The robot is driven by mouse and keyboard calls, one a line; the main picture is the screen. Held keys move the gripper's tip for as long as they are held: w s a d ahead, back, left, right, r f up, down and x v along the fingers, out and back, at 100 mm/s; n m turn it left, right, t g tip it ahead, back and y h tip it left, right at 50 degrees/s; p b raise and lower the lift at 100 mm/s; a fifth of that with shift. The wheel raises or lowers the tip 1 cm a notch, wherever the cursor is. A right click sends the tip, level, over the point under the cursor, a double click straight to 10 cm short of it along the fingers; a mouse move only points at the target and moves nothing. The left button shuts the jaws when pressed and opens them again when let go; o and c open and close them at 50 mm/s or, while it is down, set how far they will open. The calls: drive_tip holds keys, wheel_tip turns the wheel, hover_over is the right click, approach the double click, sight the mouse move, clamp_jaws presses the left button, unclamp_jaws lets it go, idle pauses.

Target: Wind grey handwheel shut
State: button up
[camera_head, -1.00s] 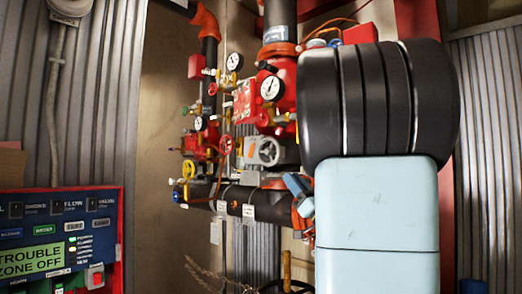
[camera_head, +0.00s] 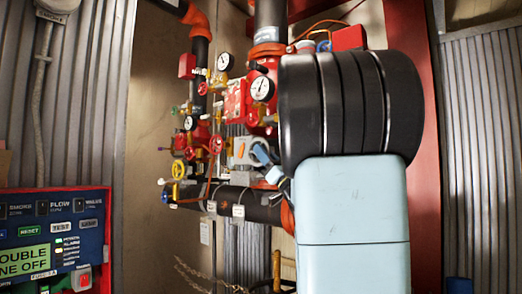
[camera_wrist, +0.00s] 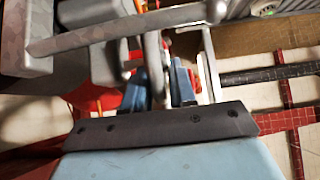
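The grey handwheel (camera_head: 241,151) sits on the red and black pipework in the head view, partly hidden behind my gripper. My gripper (camera_head: 262,157) has blue fingers and is right at the wheel's right side. In the wrist view, my gripper's fingers (camera_wrist: 159,88) stand apart, with a grey bar-like part of the wheel (camera_wrist: 155,62) between them. A narrow gap seems to show beside that part. Whether a finger touches it is not clear.
A red handwheel (camera_head: 216,144) and a yellow handwheel (camera_head: 178,170) are close by on the left. Pressure gauges (camera_head: 262,89) are above. A black pipe (camera_head: 240,203) runs below. A red control panel (camera_head: 55,240) is at lower left.

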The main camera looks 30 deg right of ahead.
drive_tip(key=shift+x, duration=1.05)
drive_tip(key=shift+c, duration=0.2)
clamp_jaws()
